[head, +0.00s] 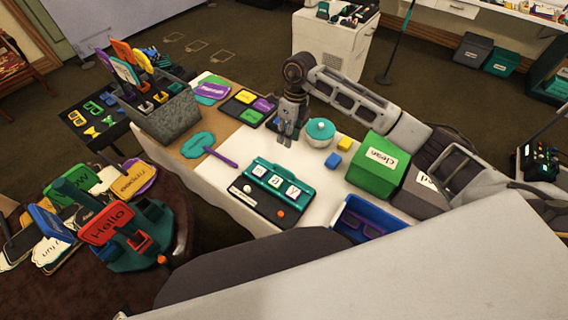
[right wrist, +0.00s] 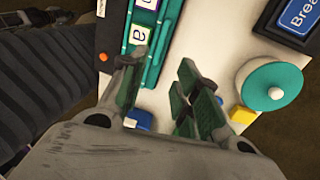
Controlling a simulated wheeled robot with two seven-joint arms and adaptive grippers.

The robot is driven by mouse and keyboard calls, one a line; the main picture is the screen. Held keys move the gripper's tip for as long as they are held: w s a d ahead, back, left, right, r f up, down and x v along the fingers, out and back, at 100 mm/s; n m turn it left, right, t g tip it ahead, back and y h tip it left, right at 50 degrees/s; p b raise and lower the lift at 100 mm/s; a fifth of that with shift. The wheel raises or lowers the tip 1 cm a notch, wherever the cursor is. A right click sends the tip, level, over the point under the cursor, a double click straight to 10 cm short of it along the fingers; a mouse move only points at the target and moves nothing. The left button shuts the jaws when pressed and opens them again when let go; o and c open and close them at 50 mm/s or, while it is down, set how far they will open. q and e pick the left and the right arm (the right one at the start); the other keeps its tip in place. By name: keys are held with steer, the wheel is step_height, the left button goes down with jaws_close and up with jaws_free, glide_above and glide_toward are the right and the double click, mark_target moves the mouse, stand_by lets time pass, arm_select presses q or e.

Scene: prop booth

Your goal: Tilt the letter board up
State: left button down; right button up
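The letter board (head: 262,168) is teal with white letter tiles. It sits at the back of a dark tray (head: 270,211) on the white-covered table and looks low; its exact tilt is hard to tell. My right gripper (head: 286,138) points down behind the board, apart from it, beside a teal-lidded white pot (head: 320,130). In the right wrist view, the right gripper (right wrist: 163,75) has its fingers apart with nothing between them; part of the board (right wrist: 168,35) shows beyond the fingertips. My left gripper is not in view.
A green box (head: 370,165) labelled "clean", a yellow block (head: 344,144) and a blue bin (head: 365,210) stand right of the board. A teal paddle with a purple handle (head: 220,157) lies left. A round table (head: 200,215) with signs is at the left.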

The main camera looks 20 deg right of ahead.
steer(key=f, duration=0.4)
steer(key=s+a+f+p, duration=0.1)
steer(key=f, duration=0.4)
steer(key=a+f+p, duration=0.1)
steer(key=f, duration=0.3)
steer(key=shift+s+f, duration=0.3)
steer(key=shift+f, duration=0.05)
steer(key=shift+c, duration=0.4)
jaws_close()
